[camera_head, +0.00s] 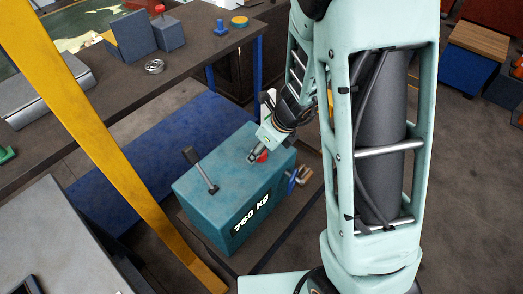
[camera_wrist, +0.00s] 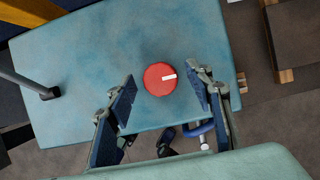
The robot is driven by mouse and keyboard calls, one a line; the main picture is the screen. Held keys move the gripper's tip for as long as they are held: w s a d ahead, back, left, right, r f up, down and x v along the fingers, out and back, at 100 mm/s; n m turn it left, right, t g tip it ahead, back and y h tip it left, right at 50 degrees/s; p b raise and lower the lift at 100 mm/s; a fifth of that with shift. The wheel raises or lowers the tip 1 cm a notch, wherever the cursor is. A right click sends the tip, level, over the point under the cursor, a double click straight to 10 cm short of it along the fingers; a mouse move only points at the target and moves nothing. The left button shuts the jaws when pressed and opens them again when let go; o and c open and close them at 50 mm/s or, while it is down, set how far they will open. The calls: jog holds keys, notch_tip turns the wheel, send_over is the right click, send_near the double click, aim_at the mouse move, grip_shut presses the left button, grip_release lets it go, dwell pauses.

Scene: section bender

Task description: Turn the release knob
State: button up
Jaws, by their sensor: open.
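The release knob (camera_wrist: 160,79) is a round red knob with a white pointer mark, on the top of a teal box (camera_wrist: 90,60). In the wrist view it lies between and just beyond my open fingers (camera_wrist: 165,97), and the white mark points to the right. In the head view the knob (camera_head: 262,156) is partly hidden by my gripper (camera_head: 254,154), which is over the box top. The box (camera_head: 215,225) bears the text "750 KG". I cannot tell whether a finger touches the knob.
A lever with a dark handle (camera_head: 200,170) rises from the box top, left of the knob. A yellow post (camera_head: 95,135) stands in front at left. A dark workbench (camera_head: 100,85) carries several items. A blue-handled fitting (camera_wrist: 200,130) is at the box's near side.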

jog(key=c, duration=1.2)
jog(key=shift+o, duration=0.2)
jog(key=shift+n, duration=0.4)
jog(key=n+g+y, duration=0.1)
jog(key=n, duration=0.2)
jog(key=shift+w+d+n, duration=0.1)
jog(key=shift+w+n, duration=0.05)
jog(key=shift+n, duration=0.25)
jog(key=n+g, duration=0.2)
jog(key=n, duration=0.2)
jog(key=shift+w+n+p, duration=0.1)
jog(key=shift+n+p, duration=0.2)
jog(key=n+g, duration=0.2)
jog(key=n, duration=0.2)
jog(key=shift+w, duration=0.1)
jog(key=n+g, duration=0.1)
jog(key=n, duration=0.3)
jog(key=shift+w+n+h, duration=0.1)
jog(key=shift+n+h, duration=0.2)
jog(key=shift+h, duration=0.1)
